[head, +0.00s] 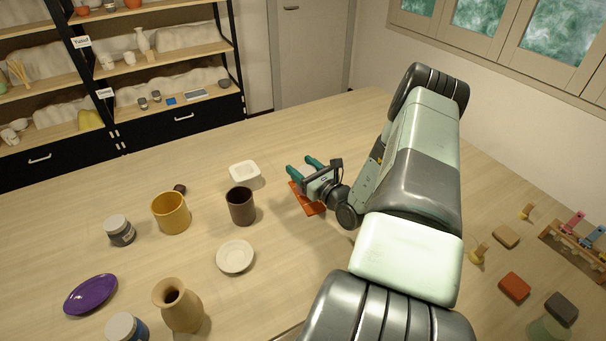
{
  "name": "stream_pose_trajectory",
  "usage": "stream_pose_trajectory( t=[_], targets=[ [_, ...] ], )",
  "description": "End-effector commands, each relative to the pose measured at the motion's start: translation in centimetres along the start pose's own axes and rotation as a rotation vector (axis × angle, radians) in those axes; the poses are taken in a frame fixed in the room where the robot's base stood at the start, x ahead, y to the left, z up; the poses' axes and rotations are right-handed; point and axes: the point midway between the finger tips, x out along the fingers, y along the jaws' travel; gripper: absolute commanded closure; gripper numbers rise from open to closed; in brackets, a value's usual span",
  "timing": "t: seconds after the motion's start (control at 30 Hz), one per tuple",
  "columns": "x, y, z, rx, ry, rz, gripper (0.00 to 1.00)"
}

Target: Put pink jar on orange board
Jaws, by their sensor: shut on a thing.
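The orange board (307,206) lies on the table right of the dark brown cup. My gripper (305,166) is low over the table at the board, and its body covers part of it. The two teal fingers stand apart and point toward the back of the table. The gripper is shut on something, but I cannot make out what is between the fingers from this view. I cannot make out a pink jar anywhere in the frame.
A dark brown cup (241,206), a white square dish (245,172), a yellow mug (171,213), a pale bowl (235,257) and a tan vase (180,308) stand left. Sponges, small tools and a rack (565,244) lie right. The table behind the gripper is clear.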

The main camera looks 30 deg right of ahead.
Motion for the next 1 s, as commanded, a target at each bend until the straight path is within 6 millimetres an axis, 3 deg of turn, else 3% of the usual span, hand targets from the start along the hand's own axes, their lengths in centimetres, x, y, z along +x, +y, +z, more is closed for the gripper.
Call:
stream_pose_trajectory(
  t=[0.17,0.53,0.57,0.7,1.0],
  targets=[
    [0.0,0.0,-2.1,0.000,-0.001,0.000,0.79],
    [0.0,0.0,-2.4,0.000,-0.002,-0.001,0.79],
    [0.0,0.0,-2.5,0.000,0.000,0.000,0.37],
    [0.0,0.0,-2.4,0.000,0.000,0.000,0.16],
    [0.0,0.0,-2.3,0.000,0.000,0.000,0.14]
  ],
)
